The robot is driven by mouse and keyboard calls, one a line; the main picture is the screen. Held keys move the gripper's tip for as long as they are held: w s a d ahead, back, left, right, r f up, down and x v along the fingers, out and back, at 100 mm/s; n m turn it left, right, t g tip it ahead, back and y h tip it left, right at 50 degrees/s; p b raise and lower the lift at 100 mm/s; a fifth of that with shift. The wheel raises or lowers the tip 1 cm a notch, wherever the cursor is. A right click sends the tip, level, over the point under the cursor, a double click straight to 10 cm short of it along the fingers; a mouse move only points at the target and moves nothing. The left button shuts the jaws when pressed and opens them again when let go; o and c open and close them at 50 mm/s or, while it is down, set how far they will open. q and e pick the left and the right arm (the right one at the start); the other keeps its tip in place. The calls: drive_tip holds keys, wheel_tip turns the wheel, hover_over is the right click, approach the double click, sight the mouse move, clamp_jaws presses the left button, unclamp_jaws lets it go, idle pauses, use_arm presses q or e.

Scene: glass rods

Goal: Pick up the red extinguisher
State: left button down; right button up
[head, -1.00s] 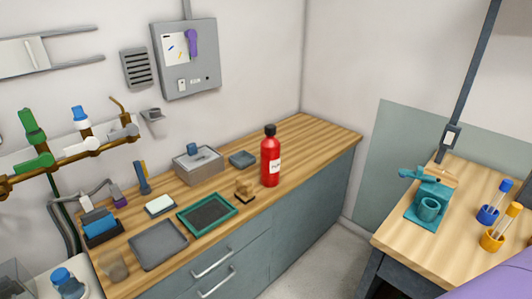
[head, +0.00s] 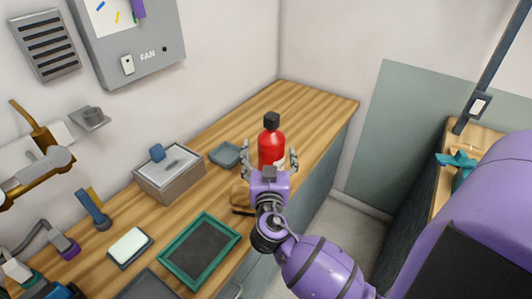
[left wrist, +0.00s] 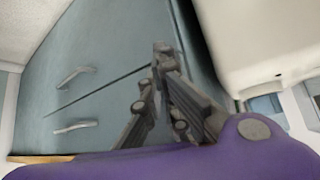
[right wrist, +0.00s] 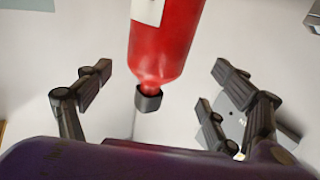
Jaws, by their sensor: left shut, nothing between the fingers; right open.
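The red extinguisher (head: 271,143), a red bottle with a black cap and a white label, stands upright on the wooden counter near its front edge. My right gripper (head: 270,160) is open, with its fingers on either side of the bottle; its palm hides the lower part. In the right wrist view the extinguisher (right wrist: 165,40) appears cap-down between the spread fingers (right wrist: 150,95), with gaps on both sides and no clear contact. My left gripper (left wrist: 155,75) is shut and empty in front of the drawer fronts; it is outside the head view.
On the counter (head: 300,100) are a blue-grey dish (head: 226,154), a grey box (head: 168,178), a green-rimmed tray (head: 200,250) and a wooden item (head: 240,193) close beside my right gripper. A wall corner rises behind. Drawer handles (left wrist: 75,127) show near my left gripper.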

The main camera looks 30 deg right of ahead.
sight(271, 140)
drive_tip(key=shift+w+d+r, duration=0.2)
drive_tip(key=shift+w+d, duration=0.4)
drive_tip(key=shift+d, duration=0.05)
drive_tip(key=x, duration=0.2)
drive_tip(key=f+p+x, duration=0.1)
drive_tip(key=x, duration=0.1)
drive_tip(key=shift+w+d+p, duration=0.2)
drive_tip(key=shift+d+p, duration=0.05)
drive_tip(key=shift+p, duration=0.05)
drive_tip(key=shift+w+d+f, duration=0.1)
drive_tip(key=shift+f, duration=0.05)
drive_tip(key=c, duration=2.1)
clamp_jaws()
